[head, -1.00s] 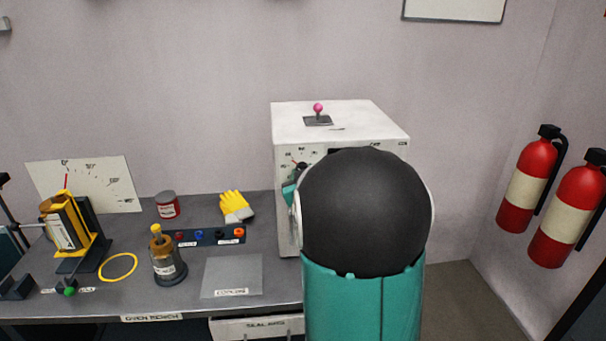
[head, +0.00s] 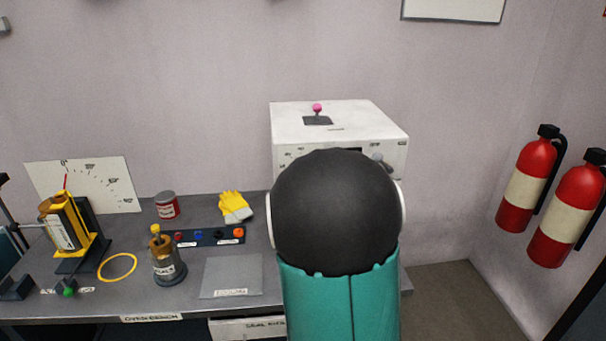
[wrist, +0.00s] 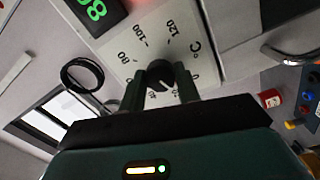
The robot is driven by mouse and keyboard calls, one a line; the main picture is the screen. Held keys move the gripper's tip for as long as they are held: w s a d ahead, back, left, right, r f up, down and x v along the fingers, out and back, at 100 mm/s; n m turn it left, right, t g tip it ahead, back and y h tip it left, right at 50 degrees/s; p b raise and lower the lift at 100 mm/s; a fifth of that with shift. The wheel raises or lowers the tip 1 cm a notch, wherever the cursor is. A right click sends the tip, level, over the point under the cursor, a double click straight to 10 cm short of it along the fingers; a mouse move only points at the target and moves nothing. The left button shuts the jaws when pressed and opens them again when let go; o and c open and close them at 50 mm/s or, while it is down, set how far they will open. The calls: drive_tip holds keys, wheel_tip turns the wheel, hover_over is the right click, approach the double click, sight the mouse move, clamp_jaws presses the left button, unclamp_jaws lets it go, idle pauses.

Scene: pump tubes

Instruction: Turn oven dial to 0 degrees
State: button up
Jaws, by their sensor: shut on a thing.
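The oven is a white box (head: 380,126) at the right end of the bench in the head view. My arm's dark joint hides most of its front, including the dial and gripper there. In the wrist view, the black oven dial (wrist: 160,73) sits on a white scale plate (wrist: 125,68) with marks including 80, 100 and 120. My gripper (wrist: 160,82) is shut on the dial, one finger on either side. A small pale line shows on the dial, but its exact setting is hard to read.
A green-lit display (wrist: 96,10) sits beside the scale. The bench (head: 130,290) holds a red can (head: 167,206), yellow glove (head: 234,206) and brown bottle (head: 166,262). Fire extinguishers (head: 527,182) hang at right.

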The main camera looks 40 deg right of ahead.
drive_tip(key=n, duration=0.5)
idle(0.5)
drive_tip(key=o, duration=1)
drive_tip(key=shift+s, duration=0.15)
